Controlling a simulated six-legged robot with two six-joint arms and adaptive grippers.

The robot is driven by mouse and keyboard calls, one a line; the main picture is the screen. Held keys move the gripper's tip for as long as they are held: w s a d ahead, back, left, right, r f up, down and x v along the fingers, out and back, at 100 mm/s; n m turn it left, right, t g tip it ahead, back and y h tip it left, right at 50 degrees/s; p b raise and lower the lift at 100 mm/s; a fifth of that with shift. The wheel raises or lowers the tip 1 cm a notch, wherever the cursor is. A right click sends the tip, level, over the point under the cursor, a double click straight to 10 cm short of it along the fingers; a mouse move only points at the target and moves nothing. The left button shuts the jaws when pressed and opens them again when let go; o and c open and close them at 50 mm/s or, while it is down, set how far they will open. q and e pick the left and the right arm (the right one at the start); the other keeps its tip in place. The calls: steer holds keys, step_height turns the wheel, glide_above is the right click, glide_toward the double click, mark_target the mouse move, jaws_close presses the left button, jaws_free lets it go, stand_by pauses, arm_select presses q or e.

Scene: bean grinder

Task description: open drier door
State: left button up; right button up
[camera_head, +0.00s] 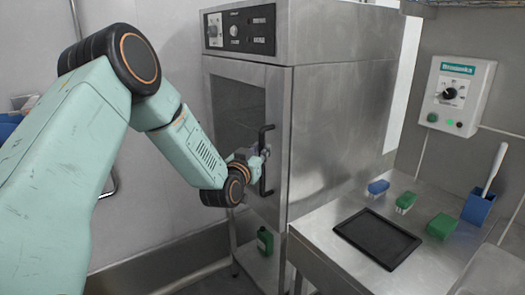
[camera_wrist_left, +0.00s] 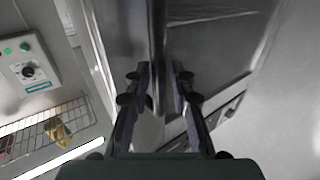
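The drier is a tall steel cabinet (camera_head: 335,110) in the middle of the head view. Its door (camera_head: 235,110) is shut and has a dark window. The black vertical door handle (camera_head: 264,178) is on the door's right side. My left gripper (camera_head: 259,152) is at the handle, partly hidden by my wrist. In the left wrist view the handle bar (camera_wrist_left: 157,40) runs between the two fingers of my left gripper (camera_wrist_left: 160,75). The fingers stand apart on either side of the bar, with a gap showing at the right. My right gripper is not in view.
A steel table (camera_head: 335,250) at the right holds a black tray (camera_head: 377,238), small blue and green blocks, and a blue holder (camera_head: 478,207). A control box (camera_head: 458,95) hangs on the wall.

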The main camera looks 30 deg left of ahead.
arm_select(q)
steer(key=shift+w+d+r, duration=0.1)
steer(key=shift+w, duration=0.35)
steer(key=shift+a, duration=0.3)
steer(key=shift+w+d, duration=0.15)
steer(key=shift+d, duration=0.05)
steer(key=c, duration=0.4)
steer(key=shift+a, duration=0.15)
jaws_close()
